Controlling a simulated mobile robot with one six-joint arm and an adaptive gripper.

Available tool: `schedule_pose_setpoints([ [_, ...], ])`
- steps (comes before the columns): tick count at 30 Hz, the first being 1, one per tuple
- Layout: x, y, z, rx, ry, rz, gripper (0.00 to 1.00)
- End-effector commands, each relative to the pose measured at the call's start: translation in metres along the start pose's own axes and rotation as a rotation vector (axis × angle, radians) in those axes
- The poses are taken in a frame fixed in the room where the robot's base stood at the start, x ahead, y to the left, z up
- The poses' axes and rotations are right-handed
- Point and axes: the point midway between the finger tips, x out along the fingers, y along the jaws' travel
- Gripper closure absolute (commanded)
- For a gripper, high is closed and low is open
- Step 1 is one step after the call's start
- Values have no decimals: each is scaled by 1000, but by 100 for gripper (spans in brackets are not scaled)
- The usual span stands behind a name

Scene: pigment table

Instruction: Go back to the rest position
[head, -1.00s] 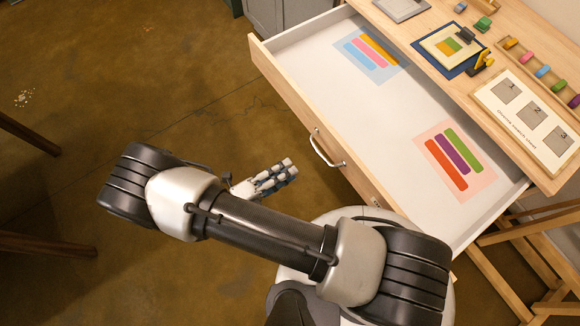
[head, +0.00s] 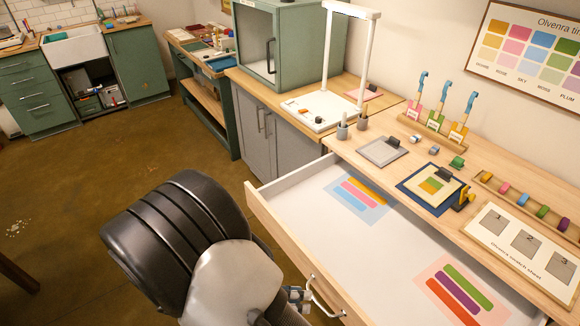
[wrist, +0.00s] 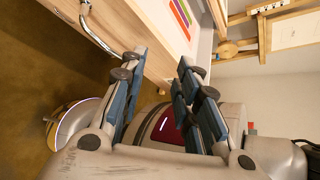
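My gripper (head: 295,298) shows small at the bottom of the head view, partly hidden by my arm, beside the drawer handle (head: 325,297). In the wrist view my gripper (wrist: 158,66) has its two fingers spread apart with nothing between them. The metal handle (wrist: 97,36) is outside the fingers, past the left one. The drawer (head: 400,235) is pulled open.
The wooden tabletop (head: 377,138) holds a swatch sheet (head: 505,262), a row of coloured rolls, a grey tray (head: 383,151) and a rack of brushes (head: 432,130). A grey cabinet (head: 275,140) stands left of the drawer.

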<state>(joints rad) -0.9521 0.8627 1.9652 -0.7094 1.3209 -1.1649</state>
Motion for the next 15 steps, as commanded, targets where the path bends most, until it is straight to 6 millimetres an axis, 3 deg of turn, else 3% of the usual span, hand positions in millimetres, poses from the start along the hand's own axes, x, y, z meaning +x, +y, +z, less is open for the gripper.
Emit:
schedule_pose_setpoints([
  [1,-1,-16,14,121,82,20,71],
  [6,1,-66,42,520,332,48,71],
  [15,5,-152,69,1245,749,32,71],
])
